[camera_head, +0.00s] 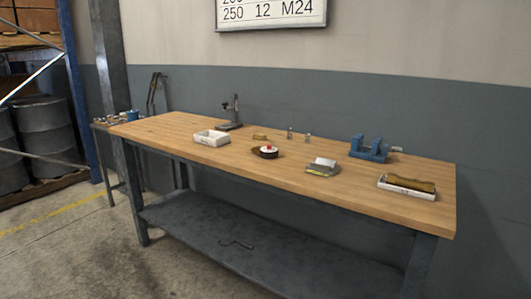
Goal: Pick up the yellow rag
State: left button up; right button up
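A long wooden-topped workbench (330,192) stands against the wall. A mustard-brown, cloth-like thing (412,183) lies in a white open tray (402,193) near the right end of the bench top; it may be the yellow rag. A smaller yellowish piece (259,137) lies near the back of the bench, too small to identify. Neither of my grippers is in view.
On the bench are a white box (211,139), a dark dish-like thing with red and white on it (267,151), a grey device (322,168), a blue vise (369,149) and a small stand (230,112). Drums (47,128) stand at left. The floor in front is clear.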

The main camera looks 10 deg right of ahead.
aim_at(261, 137)
jog(key=i+j, duration=0.25)
jog(key=i, duration=0.25)
jog(key=i+j+u, duration=0.1)
jog(key=i, duration=0.35)
jog(key=i+j, duration=0.3)
jog(key=i, duration=0.2)
jog(key=u, duration=0.05)
